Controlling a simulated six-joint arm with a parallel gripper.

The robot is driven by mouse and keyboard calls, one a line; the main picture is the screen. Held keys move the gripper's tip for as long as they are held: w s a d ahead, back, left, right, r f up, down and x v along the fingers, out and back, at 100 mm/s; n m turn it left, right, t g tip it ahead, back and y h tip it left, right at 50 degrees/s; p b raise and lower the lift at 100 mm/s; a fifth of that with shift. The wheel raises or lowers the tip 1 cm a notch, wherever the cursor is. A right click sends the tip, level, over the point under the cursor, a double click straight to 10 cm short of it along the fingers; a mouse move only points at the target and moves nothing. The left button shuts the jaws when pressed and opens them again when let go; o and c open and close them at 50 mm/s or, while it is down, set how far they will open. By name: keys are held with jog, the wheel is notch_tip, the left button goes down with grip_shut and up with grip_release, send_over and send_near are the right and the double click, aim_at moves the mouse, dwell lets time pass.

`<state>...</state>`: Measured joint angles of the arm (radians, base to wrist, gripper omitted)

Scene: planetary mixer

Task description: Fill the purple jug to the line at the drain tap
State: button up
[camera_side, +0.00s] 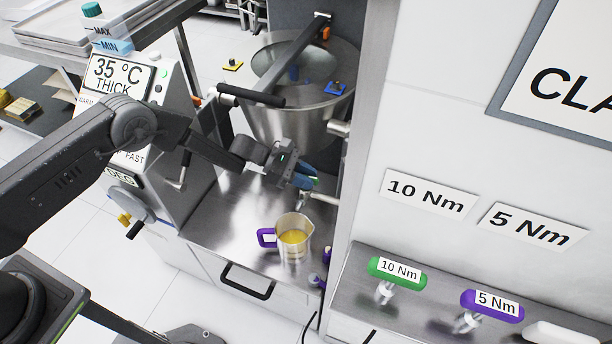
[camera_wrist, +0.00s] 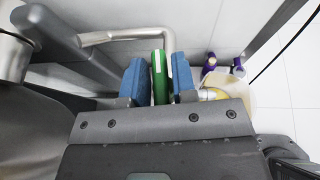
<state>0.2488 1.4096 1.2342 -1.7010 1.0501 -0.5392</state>
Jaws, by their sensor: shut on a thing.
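The jug (camera_side: 292,246) stands upright on the steel shelf below the mixing bowl. It is clear, with a purple handle (camera_side: 266,238) on its left, and holds yellow liquid; its fill line is too small to make out. Part of the jug also shows in the wrist view (camera_wrist: 238,92), right of my fingers. My gripper (camera_side: 306,178) is above and behind the jug. In the wrist view its blue pads are shut on the green tap handle (camera_wrist: 159,78). A metal spout (camera_side: 312,198) shows below my gripper, near the jug's top. I cannot tell whether liquid is flowing.
The large steel bowl (camera_side: 290,112) is above and behind my gripper. A control panel (camera_side: 125,78) stands left, and a steel wall close on the right. Small purple parts (camera_side: 325,262) sit right of the jug. Green (camera_side: 397,272) and purple (camera_side: 492,306) torque tools lie on the right bench.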

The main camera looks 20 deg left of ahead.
jog(key=shift+m+g, duration=0.6)
jog(key=shift+g, duration=0.1)
jog(key=o, duration=0.7)
jog(key=shift+a, duration=0.1)
jog(key=v, duration=1.3)
jog(key=shift+w+a+r, duration=0.1)
jog(key=shift+w+a, duration=0.1)
jog(key=shift+a, duration=0.1)
